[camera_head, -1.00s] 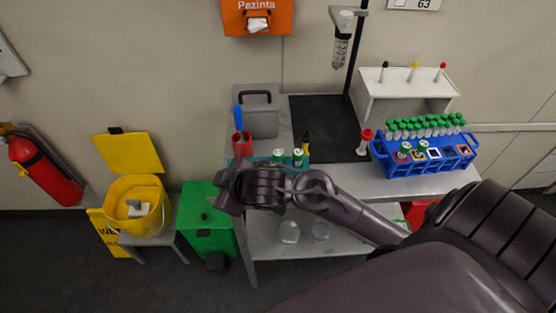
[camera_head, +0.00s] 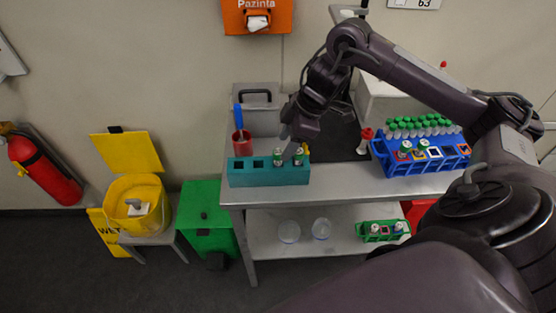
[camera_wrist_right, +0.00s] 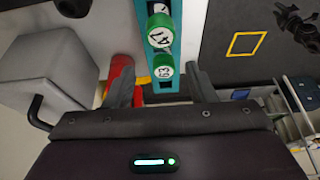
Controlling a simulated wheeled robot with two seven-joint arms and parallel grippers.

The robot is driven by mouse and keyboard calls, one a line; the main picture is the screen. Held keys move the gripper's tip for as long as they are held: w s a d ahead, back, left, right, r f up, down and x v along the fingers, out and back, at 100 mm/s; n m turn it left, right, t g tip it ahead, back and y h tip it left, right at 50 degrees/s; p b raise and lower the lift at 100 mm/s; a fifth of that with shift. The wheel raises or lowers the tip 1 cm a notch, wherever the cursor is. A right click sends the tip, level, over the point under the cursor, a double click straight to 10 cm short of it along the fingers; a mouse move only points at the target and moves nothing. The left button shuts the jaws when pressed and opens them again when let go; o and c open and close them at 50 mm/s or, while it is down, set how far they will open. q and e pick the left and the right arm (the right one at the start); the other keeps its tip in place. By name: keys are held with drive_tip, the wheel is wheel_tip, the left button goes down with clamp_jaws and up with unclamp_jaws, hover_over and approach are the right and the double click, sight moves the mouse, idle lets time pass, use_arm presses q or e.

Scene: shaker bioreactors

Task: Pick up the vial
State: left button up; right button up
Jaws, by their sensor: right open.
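Two vials with green caps stand upright in the right half of a teal rack (camera_head: 240,176) at the bench's front left: a left vial (camera_head: 278,158) and a right vial (camera_head: 298,157). My right gripper (camera_head: 291,133) is open just above and behind them, pointing down. In the right wrist view, the open fingers (camera_wrist_right: 162,80) stand either side of the nearer numbered green cap (camera_wrist_right: 162,71); contact cannot be told. The other numbered cap (camera_wrist_right: 160,32) lies beyond, on the teal rack (camera_wrist_right: 147,12). My left gripper is not in view.
A red cup (camera_head: 241,144) with a blue tool stands behind the rack's left end, by a grey box (camera_head: 258,118). A blue rack (camera_head: 425,166) with many green-capped tubes is to the right. A smaller green rack (camera_head: 382,230) sits on the lower shelf.

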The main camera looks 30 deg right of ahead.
sight(280, 151)
drive_tip(key=x, duration=0.2)
drive_tip(key=p+x, duration=0.1)
drive_tip(key=shift+a+f, duration=0.25)
drive_tip(key=shift+a, duration=0.15)
drive_tip(key=shift+w+a+f, duration=0.1)
drive_tip(key=shift+a+f, duration=0.05)
drive_tip(key=shift+f, duration=0.4)
clamp_jaws()
